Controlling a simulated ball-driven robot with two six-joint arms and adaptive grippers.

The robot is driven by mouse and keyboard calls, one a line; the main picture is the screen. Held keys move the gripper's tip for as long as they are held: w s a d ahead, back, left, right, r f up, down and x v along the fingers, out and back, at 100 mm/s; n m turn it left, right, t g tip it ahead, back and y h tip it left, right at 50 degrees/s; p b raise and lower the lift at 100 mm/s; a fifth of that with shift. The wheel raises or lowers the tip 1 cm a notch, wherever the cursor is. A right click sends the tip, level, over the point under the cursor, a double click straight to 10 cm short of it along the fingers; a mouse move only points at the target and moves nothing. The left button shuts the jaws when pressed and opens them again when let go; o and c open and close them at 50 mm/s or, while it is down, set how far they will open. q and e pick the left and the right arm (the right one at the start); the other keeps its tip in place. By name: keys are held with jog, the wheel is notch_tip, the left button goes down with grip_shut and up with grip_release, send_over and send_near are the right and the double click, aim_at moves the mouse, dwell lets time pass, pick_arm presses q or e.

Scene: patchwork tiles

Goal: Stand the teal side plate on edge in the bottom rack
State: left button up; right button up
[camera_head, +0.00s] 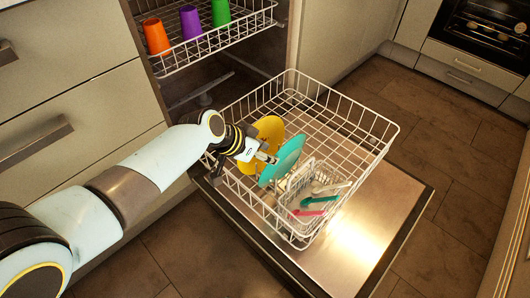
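The teal side plate (287,158) is on edge and tilted, at the left part of the pulled-out bottom rack (345,113), beside the cutlery basket. My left gripper (266,157) reaches in from the left, and its fingertips meet the plate's left side. The fingers are small here and partly against the plate, so I cannot tell if they are closed on it. The plate's lower edge is near the rack floor; whether it rests there is unclear. My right gripper is not in view.
A yellow plate (268,130) stands on edge just behind the teal one. The cutlery basket (318,188) holds utensils with red and teal handles. The upper rack (215,42) holds orange, purple and green cups. The bottom rack's right and back are empty.

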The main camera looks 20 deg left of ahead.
pick_arm(q)
jog(key=v, duration=1.2)
dwell(0.3)
